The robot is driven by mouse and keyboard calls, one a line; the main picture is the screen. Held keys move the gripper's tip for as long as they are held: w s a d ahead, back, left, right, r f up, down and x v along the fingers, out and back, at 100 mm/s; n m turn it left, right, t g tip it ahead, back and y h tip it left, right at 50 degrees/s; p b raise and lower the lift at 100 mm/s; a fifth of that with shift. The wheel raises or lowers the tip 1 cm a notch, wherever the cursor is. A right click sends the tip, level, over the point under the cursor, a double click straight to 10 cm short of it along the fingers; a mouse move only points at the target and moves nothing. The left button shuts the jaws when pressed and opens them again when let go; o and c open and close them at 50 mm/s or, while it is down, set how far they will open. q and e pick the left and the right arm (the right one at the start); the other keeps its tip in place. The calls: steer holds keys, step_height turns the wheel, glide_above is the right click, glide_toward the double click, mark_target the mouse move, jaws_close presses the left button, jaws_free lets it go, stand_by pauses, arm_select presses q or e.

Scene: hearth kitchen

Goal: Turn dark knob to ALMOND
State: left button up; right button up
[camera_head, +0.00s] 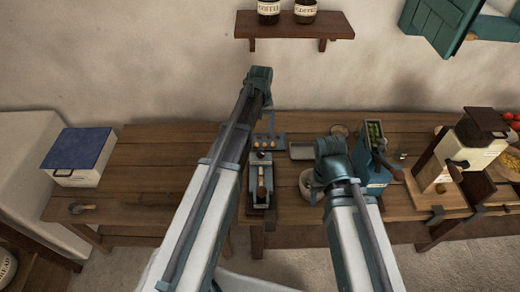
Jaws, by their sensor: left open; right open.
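I cannot pick out a dark knob or the word ALMOND for certain at this size. A grey metal device (259,188) with a small wooden part and a dark part stands on the table between my arms. Behind it is a blue-grey rack (279,146) with several small round pieces in a row. My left arm reaches up past the left side of the device and covers part of the table there. My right arm ends near a white bowl, partly covering it. Neither gripper's fingers can be made out; the arm links hide them.
At the right are a blue-green cranked box (371,160), the white bowl (307,184) and a white-and-wood grinder (468,150). The left-middle tabletop (150,165) is clear. A shelf (295,27) hangs above.

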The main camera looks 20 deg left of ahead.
mark_target(261, 152)
arm_select(q)
step_height(261, 152, down, 14)
steer(key=b, duration=1.3)
steer(key=shift+r, duration=0.15)
jaws_close()
